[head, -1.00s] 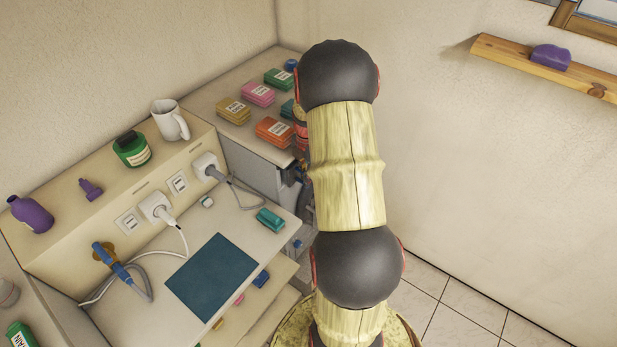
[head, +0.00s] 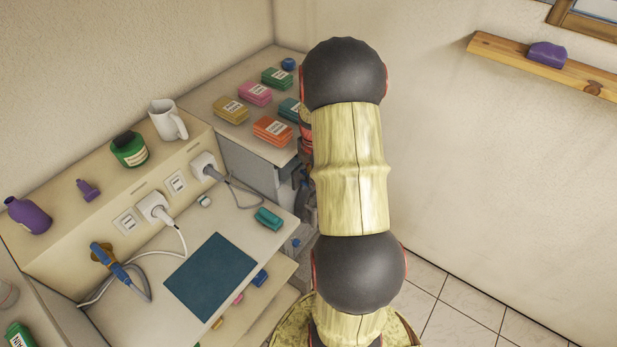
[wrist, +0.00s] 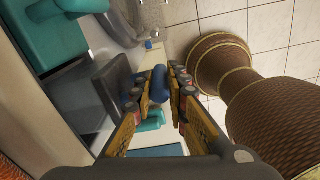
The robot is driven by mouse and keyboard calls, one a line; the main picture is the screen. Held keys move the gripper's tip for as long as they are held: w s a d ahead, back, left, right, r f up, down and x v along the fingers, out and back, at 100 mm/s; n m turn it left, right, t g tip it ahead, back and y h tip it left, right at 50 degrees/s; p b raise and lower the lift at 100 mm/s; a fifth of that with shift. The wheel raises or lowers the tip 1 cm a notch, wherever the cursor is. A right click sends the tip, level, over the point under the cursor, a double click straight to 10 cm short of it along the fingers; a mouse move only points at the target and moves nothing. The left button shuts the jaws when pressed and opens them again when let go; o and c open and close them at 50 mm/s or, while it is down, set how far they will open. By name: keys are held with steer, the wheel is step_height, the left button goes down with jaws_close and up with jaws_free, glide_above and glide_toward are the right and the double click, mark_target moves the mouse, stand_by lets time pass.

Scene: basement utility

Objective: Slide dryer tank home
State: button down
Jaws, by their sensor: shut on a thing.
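My gripper (wrist: 161,90) shows in the wrist view, its yellow and grey fingers closed around a blue rounded grip (wrist: 160,85). A dark grey block (wrist: 107,92) lies just left of the fingers, beside a pale grey cabinet surface (wrist: 72,118). I cannot tell whether the blue grip and the block are one piece, or how far the tank sits in its slot.
A worktop holds a dark blue mat (head: 210,276), a teal item (head: 268,218) and cables. Labelled packets, including an orange one (head: 271,130), lie on the cabinet counter. Tiled floor (head: 470,305) is clear at the right.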

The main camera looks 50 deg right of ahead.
steer(key=shift+s, duration=2.9)
steer(key=shift+w, duration=0.2)
